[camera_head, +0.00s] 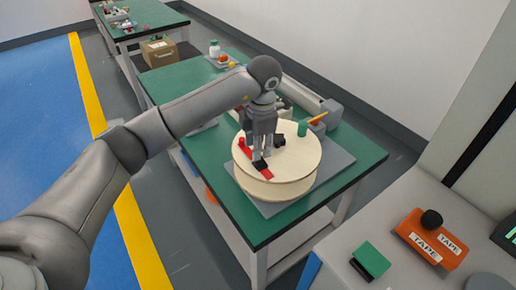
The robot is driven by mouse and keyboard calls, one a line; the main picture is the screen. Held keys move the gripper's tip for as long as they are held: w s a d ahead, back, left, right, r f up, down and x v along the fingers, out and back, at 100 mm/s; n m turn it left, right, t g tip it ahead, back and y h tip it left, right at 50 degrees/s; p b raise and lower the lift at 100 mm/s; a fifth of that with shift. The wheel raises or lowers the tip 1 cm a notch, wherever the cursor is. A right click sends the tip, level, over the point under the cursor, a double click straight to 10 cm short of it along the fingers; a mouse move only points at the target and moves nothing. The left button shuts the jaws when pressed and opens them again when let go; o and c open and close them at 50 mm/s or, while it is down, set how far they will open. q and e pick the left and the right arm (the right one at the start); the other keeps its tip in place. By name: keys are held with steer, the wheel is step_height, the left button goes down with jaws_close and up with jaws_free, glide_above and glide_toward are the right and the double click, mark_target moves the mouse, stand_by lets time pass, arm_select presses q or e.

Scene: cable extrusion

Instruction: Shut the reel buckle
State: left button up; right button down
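The reel (305,160) is a wide drum with pale wooden round faces. It lies flat on a grey plate on the green table. A red strip (267,175), which looks like the buckle, lies on its top near the front edge. A small red piece (242,143) is at the reel's left edge. My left gripper (259,163) points down over the reel, with its fingertips at the upper end of the red strip. It hides part of the reel's middle, and its finger gap is too small to judge. My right gripper is out of view.
The grey plate (335,162) lies on the green table (240,222). An orange tape dispenser (430,240) and green-black block (370,260) sit on the right-hand grey surface.

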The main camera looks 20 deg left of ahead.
arm_select(q)
steer(key=shift+w+f, duration=0.15)
steer(key=shift+f, duration=1.45)
jaws_close()
